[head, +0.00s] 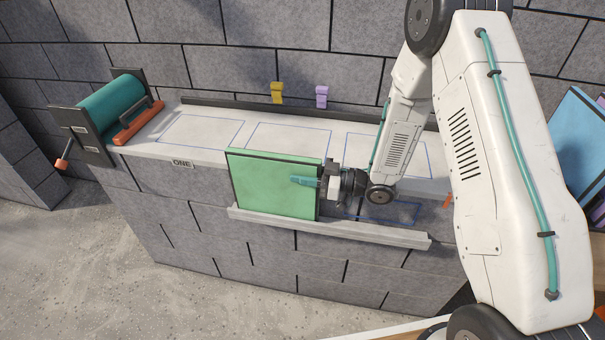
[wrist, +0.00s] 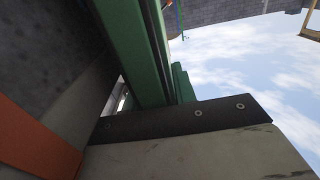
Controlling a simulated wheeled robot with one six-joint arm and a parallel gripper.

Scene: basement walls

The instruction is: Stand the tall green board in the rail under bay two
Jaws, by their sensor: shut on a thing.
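The green board (head: 272,184) is upright, with dark side edges, in front of the ledge. The pale rail (head: 375,234) runs along the wall below the ledge. The board's lower edge meets the rail's left part in the picture; I cannot tell whether it sits in the groove or just above it. The board is below the middle blue outline (head: 290,144) and hides the wall there. In the wrist view a green edge (wrist: 135,50) shows close up.
A ONE plate (head: 182,163) marks the ledge front at left. A teal roller (head: 110,103) with orange parts stands at the ledge's left end. Yellow (head: 277,92) and purple (head: 321,96) clips are on the back wall. Blue panels (head: 580,135) lean at far right.

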